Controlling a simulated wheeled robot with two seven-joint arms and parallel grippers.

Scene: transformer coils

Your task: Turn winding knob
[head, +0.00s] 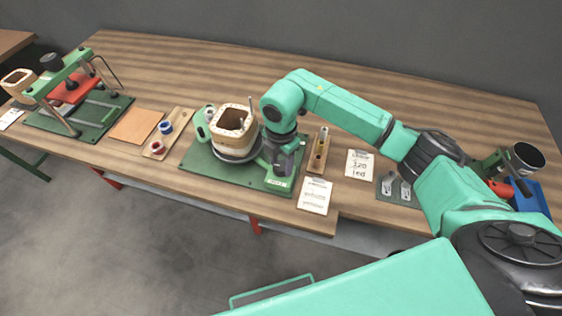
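The winding stand has a green base plate (196,160) on the wooden table. A tan, square, hollow coil former (234,133) sits upright on its dark round turntable (236,156), between green uprights. My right gripper (284,170) points down at the right side of the stand, close beside the coil former and low over the plate. Its fingers are small and dark here, so I cannot tell whether they are open or touch anything. I cannot make out the winding knob; the gripper and wrist cover that side of the stand. My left gripper is not in view.
A green press (68,88) with a red plate stands far left. A wooden spool holder (166,135) and a tan sheet (136,126) lie left of the stand. Right are a wooden peg block (318,158), paper cards (315,195) and a black cup (527,157). The table's back is clear.

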